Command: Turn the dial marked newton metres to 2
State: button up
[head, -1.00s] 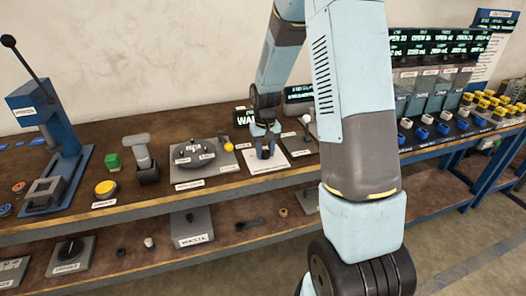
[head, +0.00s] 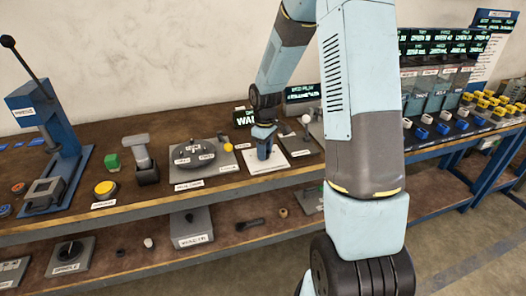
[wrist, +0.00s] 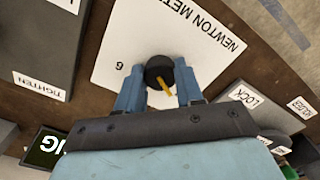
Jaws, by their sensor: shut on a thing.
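The newton metres dial is a round black knob (wrist: 158,68) with a yellow pointer, on a white plate (wrist: 125,50) lettered "NEWTON MET…" in the wrist view. The pointer slants toward the lower right of that view, toward my gripper's palm. A "6" shows on the plate left of the knob; I see no "2", and part of the plate is hidden by my gripper. My gripper (wrist: 160,87) has its two blue fingers on either side of the knob, shut on it. In the head view my gripper (head: 264,150) stands over the white plate (head: 262,168) on the bench.
A "LOCK" block (wrist: 250,98) and a "TIGHTEN" block (wrist: 45,85) flank the plate. A lower shelf runs under the bench.

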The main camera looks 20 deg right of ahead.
jog(key=shift+w+r, duration=0.1)
jog(key=shift+w, duration=0.1)
dwell(0.3)
jog(key=o, duration=1)
jog(key=shift+o, duration=0.2)
jog(key=shift+s, duration=0.1)
notch_tip(320, 180, up, 14)
jog(key=shift+f, duration=0.2)
